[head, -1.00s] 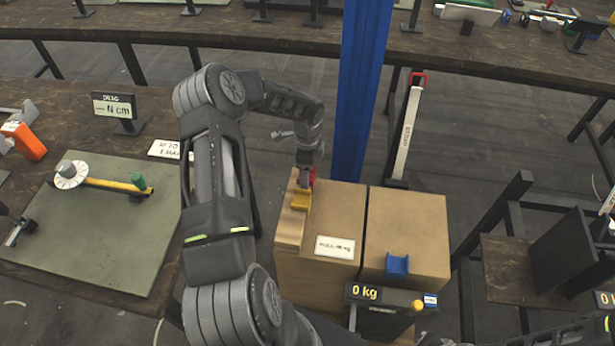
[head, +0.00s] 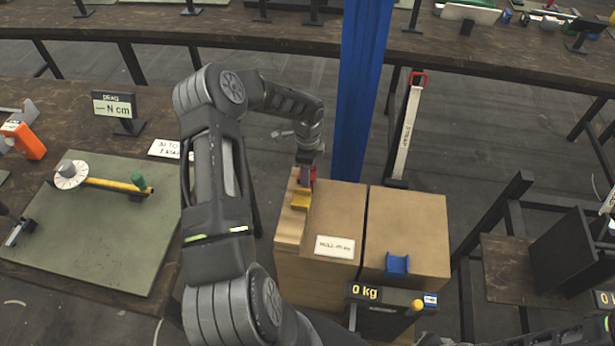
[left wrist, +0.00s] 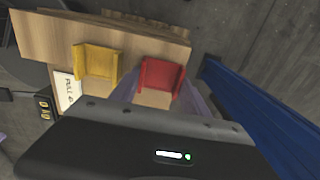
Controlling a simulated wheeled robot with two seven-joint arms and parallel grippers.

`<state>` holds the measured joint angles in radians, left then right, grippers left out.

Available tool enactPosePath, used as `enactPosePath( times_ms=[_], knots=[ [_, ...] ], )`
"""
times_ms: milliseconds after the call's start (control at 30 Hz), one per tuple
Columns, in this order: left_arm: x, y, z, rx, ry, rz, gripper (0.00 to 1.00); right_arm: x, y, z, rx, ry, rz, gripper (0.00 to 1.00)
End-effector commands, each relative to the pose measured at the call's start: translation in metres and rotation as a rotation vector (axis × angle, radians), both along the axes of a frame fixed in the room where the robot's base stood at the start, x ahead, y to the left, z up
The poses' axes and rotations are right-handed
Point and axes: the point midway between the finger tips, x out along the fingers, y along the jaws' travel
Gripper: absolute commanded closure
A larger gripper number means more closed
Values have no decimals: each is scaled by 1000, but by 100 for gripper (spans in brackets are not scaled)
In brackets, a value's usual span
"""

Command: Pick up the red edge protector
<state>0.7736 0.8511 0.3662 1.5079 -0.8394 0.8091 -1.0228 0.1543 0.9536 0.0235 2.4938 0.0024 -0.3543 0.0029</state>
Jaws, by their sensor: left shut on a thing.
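The red edge protector (left wrist: 162,76) sits at the far end of a narrow wooden board in the left wrist view. It also shows in the head view (head: 313,175), partly hidden by my left gripper (head: 307,172). My left gripper is shut on it, with a finger on each side in the left wrist view (left wrist: 158,93). I cannot tell whether the protector is clear of the board. A yellow edge protector (left wrist: 98,62) sits beside it on the same board, apart from the gripper. My right gripper is not in view.
A second box (head: 408,215) to the right carries a blue edge protector (head: 397,264). A blue post (head: 360,90) rises close behind the boxes. A 0 kg display (head: 366,293) stands in front.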

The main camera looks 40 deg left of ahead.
Motion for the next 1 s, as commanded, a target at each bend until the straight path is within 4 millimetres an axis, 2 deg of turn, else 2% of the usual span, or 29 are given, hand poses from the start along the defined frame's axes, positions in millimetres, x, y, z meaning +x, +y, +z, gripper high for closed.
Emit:
enactPosePath(
  times_ms=[100, 300, 433, 567, 833, 1000],
  knots=[
    [0, 0, 0, 0, 0, 0, 86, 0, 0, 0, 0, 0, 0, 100],
    [0, 0, 0, 0, 0, 0, 86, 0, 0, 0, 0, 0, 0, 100],
    [0, 0, 8, 0, -1, 0, 86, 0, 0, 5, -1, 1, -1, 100],
    [1, 1, 26, 2, -2, 0, 86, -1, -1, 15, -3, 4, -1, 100],
    [0, 0, 80, 0, -1, 0, 86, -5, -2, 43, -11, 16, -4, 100],
    [0, 0, 98, 0, -1, 0, 86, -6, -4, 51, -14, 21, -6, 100]
  ],
)
